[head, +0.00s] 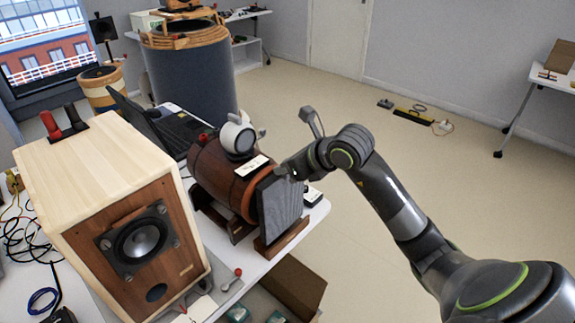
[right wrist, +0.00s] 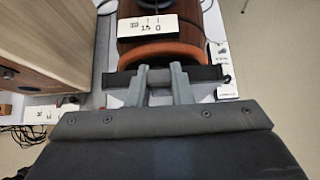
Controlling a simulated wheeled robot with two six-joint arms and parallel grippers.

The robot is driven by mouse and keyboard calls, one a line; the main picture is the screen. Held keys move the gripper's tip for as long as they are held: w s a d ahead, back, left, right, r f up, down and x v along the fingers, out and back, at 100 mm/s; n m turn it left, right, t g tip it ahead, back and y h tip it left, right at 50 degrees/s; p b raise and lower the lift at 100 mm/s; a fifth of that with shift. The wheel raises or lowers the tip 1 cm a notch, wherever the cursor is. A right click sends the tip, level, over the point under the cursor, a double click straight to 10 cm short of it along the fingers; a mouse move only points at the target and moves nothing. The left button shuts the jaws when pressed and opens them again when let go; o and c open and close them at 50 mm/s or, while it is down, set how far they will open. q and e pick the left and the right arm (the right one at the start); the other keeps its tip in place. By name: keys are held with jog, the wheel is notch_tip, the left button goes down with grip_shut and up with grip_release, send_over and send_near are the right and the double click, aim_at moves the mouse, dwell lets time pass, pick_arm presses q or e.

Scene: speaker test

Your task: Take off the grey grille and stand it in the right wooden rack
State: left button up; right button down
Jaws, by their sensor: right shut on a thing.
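The grey grille (head: 279,208) is a flat, upright panel in front of the orange-rimmed end of a brown wooden barrel (head: 219,174). My right gripper (head: 291,171) is shut on the grille's upper edge. In the right wrist view the fingers (right wrist: 160,92) meet the grille's screwed frame (right wrist: 160,121), and a gap shows between the frame and the barrel's orange rim. A brown wooden rack (head: 285,239) is at the grille's foot near the table edge; whether the grille rests in it, I cannot tell. My left gripper is not in view.
A pale wooden speaker box (head: 80,165) stands left of the barrel. A white round device (head: 238,138) and a number card (head: 251,167) sit on the barrel. A laptop (head: 180,128) is behind. An open cardboard box (head: 294,284) is below the table edge.

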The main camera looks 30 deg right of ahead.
jog(key=shift+f+b, duration=1.75)
jog(key=shift+b, duration=0.2)
dwell(1.8)
jog(key=c, duration=1.2)
grip_release()
jog(key=shift+s, duration=0.1)
jog(key=p+v, duration=0.5)
jog(key=v, duration=1.2)
jog(key=shift+r+p, duration=0.2)
jog(key=shift+p, duration=0.2)
